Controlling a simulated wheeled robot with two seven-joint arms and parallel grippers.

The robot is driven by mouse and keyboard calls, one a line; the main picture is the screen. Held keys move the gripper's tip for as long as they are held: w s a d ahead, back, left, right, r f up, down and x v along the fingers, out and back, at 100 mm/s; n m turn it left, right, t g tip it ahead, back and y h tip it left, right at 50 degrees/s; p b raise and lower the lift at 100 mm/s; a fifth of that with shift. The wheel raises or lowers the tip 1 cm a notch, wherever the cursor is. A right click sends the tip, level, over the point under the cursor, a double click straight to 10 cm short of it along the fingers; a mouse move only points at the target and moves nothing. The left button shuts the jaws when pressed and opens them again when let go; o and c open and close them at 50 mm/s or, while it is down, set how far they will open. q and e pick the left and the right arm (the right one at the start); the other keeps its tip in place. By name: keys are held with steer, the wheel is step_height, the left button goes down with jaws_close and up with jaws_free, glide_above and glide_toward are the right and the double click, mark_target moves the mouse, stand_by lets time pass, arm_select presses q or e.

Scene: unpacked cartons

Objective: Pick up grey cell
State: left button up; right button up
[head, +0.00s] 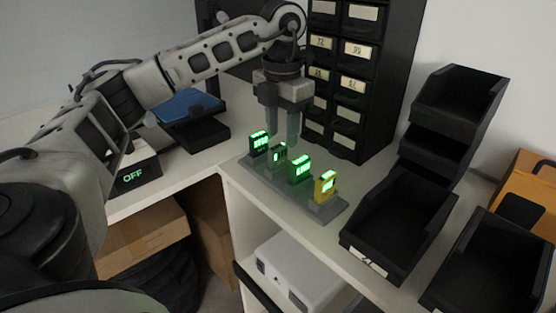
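A row of small upright cells with lit green displays stands in a grey holder (335,211) on the white shelf top. The grey cell (277,154) is second from the left. It stands between a black cell (258,144) and a green cell (299,169). A yellow cell (325,188) is at the right end. My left gripper (283,138) points down just above and behind the grey cell. Its two fingers are apart with nothing seen between them. I cannot tell how far its tips are from the cell. My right gripper is not in view.
A black drawer cabinet (357,86) stands behind the holder. Black open bins (398,222) fill the right side, near an orange box (528,190). On the left are a blue-topped device (188,104) and a box reading OFF (133,176).

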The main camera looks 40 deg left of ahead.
mark_target(278, 146)
arm_select(q)
steer(key=f, duration=0.4)
steer(key=shift+s+a+f, duration=0.2)
steer(key=shift+a+f, duration=0.05)
steer(key=shift+a, duration=0.15)
steer(key=shift+f, duration=0.4)
jaws_close()
steer(key=shift+r, duration=0.1)
